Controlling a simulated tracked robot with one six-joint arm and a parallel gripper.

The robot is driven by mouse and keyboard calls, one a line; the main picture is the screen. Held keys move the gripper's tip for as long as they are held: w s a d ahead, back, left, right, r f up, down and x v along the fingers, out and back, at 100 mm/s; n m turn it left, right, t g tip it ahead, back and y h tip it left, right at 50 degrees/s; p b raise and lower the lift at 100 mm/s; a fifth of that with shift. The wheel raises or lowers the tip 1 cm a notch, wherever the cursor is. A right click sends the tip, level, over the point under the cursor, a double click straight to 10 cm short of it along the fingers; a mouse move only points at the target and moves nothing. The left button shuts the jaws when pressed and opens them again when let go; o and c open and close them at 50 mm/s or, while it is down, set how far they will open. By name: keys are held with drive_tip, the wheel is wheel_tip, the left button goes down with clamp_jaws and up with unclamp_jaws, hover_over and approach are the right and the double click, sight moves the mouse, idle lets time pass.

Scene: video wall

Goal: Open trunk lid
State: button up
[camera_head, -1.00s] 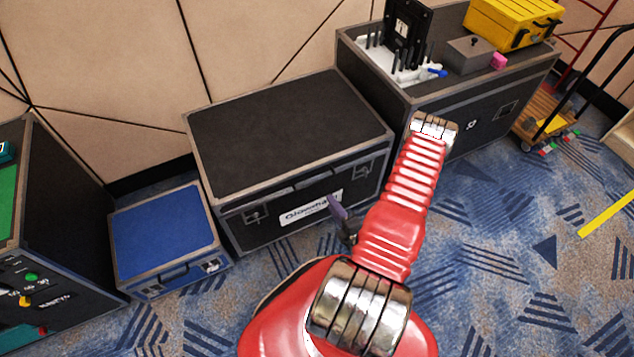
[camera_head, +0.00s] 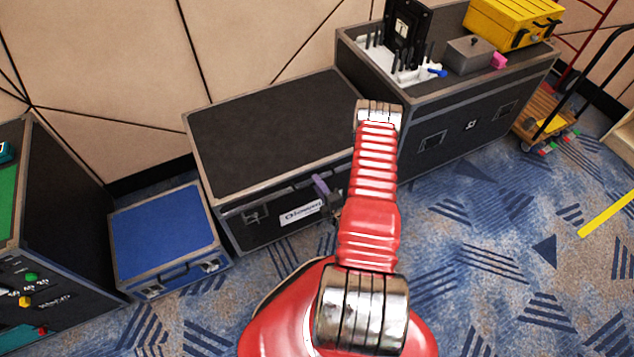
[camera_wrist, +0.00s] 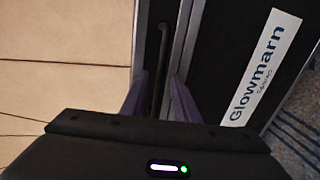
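The black trunk (camera_head: 270,130) with grey metal edging stands by the wall in the head view, its lid closed flat. Its front carries a white label (camera_head: 301,213), which reads "Glowmarn" in the wrist view (camera_wrist: 260,65). My gripper (camera_head: 322,184) is at the trunk's front, near the lid's front edge; only a purple finger shows there, and my red arm hides the trunk's right end. In the wrist view, my gripper's two purple fingers (camera_wrist: 160,98) are apart, with a dark handle bar (camera_wrist: 163,55) and metal edging between them. I cannot tell whether they touch.
A blue case (camera_head: 165,230) stands left of the trunk, beside a black cabinet (camera_head: 60,220). A taller black case (camera_head: 470,125) on the right bears tools, a grey box and a yellow box (camera_head: 510,22). The carpet (camera_head: 500,250) at the right is mostly clear.

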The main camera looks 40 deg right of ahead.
drive_tip(key=shift+x, duration=0.95)
clamp_jaws()
drive_tip(key=shift+s+d, duration=0.1)
